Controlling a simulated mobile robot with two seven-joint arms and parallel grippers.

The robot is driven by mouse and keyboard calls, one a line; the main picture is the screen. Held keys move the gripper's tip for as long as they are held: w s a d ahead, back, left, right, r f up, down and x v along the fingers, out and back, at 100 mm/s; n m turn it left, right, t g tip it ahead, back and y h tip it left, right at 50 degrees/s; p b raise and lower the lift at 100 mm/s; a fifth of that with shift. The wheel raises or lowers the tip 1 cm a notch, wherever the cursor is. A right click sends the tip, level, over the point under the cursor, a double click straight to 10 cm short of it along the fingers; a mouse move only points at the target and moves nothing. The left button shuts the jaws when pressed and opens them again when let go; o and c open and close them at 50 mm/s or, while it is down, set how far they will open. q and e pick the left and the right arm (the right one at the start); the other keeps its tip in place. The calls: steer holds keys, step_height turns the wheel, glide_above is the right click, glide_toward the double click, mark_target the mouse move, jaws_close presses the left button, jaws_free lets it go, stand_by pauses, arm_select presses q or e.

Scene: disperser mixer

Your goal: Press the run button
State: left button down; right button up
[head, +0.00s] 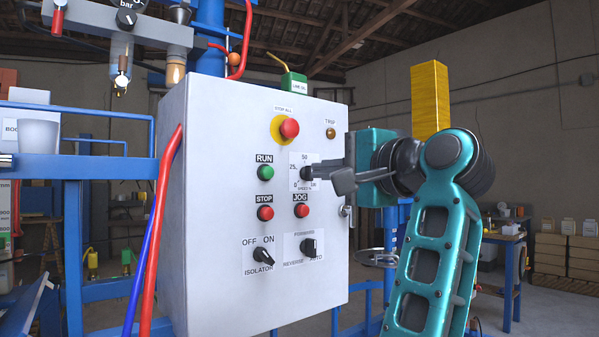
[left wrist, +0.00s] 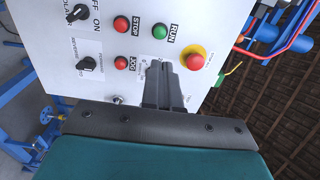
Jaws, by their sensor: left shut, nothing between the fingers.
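The green RUN button (head: 265,172) is on the front of the white control box (head: 215,285), under its RUN label. It also shows in the left wrist view (left wrist: 158,31), clear of the fingers. My left gripper (head: 322,172) is shut and empty. Its fingers point at the panel to the right of the RUN button, in front of the speed dial (head: 306,173). In the left wrist view the fingers (left wrist: 161,68) cover most of the dial's plate. Whether the tips touch the panel I cannot tell. My right gripper is not in view.
A red stop-all button (head: 289,128) on yellow sits above. The red STOP (head: 265,213) and JOG (head: 301,210) buttons sit below. Lower are the isolator switch (head: 263,256) and direction switch (head: 308,247). A red hose (head: 160,215) runs along the box's left edge.

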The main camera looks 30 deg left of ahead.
mark_target(270, 172)
arm_select(q)
steer(key=p+x, duration=0.1)
steer(key=x, duration=1.1)
steer(key=shift+a, duration=0.15)
steer(key=shift+w+a, duration=0.25)
steer(key=shift+a, duration=0.25)
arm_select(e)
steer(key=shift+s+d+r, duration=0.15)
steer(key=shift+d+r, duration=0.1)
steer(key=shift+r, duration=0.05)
